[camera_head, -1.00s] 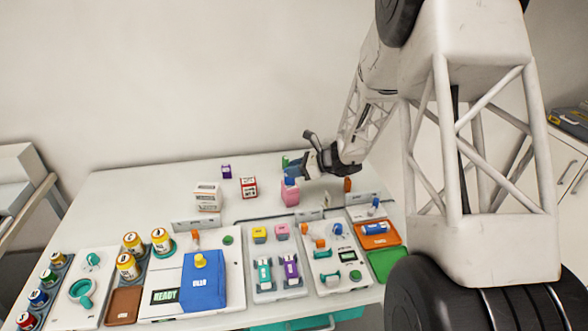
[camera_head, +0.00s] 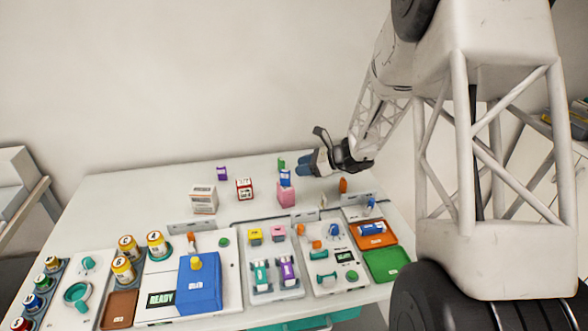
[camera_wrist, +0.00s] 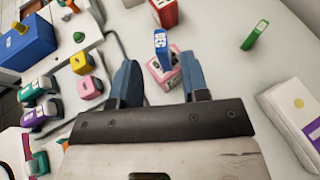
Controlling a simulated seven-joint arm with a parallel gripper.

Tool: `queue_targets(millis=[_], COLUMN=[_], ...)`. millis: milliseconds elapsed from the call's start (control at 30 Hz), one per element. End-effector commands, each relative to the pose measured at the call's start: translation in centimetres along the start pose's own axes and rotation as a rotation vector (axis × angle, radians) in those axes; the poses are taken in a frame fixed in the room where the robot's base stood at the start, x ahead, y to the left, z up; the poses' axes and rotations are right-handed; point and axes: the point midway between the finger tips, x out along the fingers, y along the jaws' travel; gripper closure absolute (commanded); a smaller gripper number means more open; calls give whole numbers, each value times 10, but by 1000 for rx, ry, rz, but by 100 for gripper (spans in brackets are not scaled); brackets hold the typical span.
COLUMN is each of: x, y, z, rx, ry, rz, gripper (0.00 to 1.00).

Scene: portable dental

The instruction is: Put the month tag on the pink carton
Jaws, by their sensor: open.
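The blue month tag (camera_head: 286,178), marked DEC, stands on top of the pink carton (camera_head: 286,195). In the wrist view the blue tag (camera_wrist: 161,45) also shows upright over the pink carton (camera_wrist: 163,78). My gripper (camera_head: 303,166) is open and empty, to the right of the tag and a little above it, with a small gap between them. In the wrist view my blue-grey fingers (camera_wrist: 156,60) are spread apart, and the tag and carton appear beyond them.
A red-and-white box (camera_head: 244,189) and a white carton (camera_head: 204,199) stand left of the pink one. A purple tag (camera_head: 222,173) and a green tag (camera_head: 282,163) stand behind. Trays and devices fill the front. An orange piece (camera_head: 343,185) stands at right.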

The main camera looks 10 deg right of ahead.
Motion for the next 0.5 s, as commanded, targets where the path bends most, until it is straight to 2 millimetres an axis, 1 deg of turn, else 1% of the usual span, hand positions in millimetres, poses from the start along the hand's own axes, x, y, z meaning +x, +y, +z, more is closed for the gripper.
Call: queue_targets(millis=[33, 200, 400, 500], x=[-10, -35, -58, -65], y=[-1, -1, 0, 0], z=[0, 0, 0, 0], rx=[0, -1, -1, -1], ry=[0, -1, 0, 0], rz=[-4, -3, -3, -1], gripper=[58, 58, 58, 58])
